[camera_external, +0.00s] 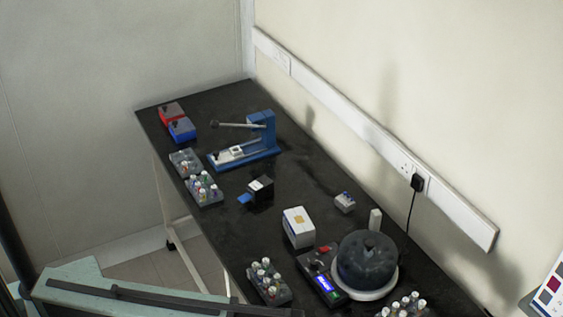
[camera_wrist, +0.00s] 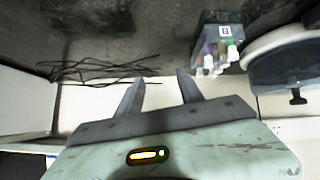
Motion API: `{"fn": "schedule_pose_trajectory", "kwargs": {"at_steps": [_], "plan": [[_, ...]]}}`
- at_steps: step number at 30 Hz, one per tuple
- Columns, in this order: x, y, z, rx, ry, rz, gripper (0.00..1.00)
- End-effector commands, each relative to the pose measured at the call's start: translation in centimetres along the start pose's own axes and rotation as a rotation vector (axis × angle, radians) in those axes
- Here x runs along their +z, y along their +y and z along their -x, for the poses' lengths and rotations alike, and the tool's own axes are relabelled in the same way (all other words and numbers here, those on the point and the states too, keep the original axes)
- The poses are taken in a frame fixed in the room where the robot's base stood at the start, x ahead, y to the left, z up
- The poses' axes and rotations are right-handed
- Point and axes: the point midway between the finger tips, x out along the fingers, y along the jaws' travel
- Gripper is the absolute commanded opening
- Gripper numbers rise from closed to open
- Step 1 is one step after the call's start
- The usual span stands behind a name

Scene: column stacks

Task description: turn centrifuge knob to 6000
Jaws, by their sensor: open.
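The centrifuge (camera_external: 367,262) stands near the right end of the black bench in the external view, with a dark round lid and a pale base. A round white-rimmed thing (camera_wrist: 289,43) at the right of the wrist view may be the centrifuge, but I cannot tell.
A tube rack (camera_external: 267,281) stands left of the panel, and another (camera_external: 405,306) right of the centrifuge. A white box (camera_external: 299,227) stands behind the panel. A blue press (camera_external: 246,143) is farther back. The wrist view shows a tube rack (camera_wrist: 217,48) and dark cables (camera_wrist: 97,70).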

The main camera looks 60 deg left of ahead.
Motion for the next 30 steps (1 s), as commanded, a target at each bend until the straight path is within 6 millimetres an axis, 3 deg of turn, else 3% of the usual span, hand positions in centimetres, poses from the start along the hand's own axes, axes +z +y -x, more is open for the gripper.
{"fn": "schedule_pose_trajectory", "kwargs": {"at_steps": [1, 3, 6, 9, 12, 15, 23, 30], "plan": [[-3.0, -7.0, 0.9, -0.106, -0.057, 0.090, 0.44], [-4.4, -15.9, 1.7, -0.243, -0.153, 0.216, 0.44], [-4.7, -25.6, 3.7, -0.390, -0.275, 0.369, 0.44], [-4.4, -31.3, 5.1, -0.472, -0.350, 0.456, 0.44], [-4.5, -34.7, 5.3, -0.506, -0.375, 0.479, 0.44], [-4.7, -36.2, 5.3, -0.517, -0.380, 0.478, 0.44], [-4.1, -36.6, 4.3, -0.518, -0.379, 0.475, 0.44], [-2.1, -38.1, 1.0, -0.518, -0.378, 0.475, 0.44]]}}
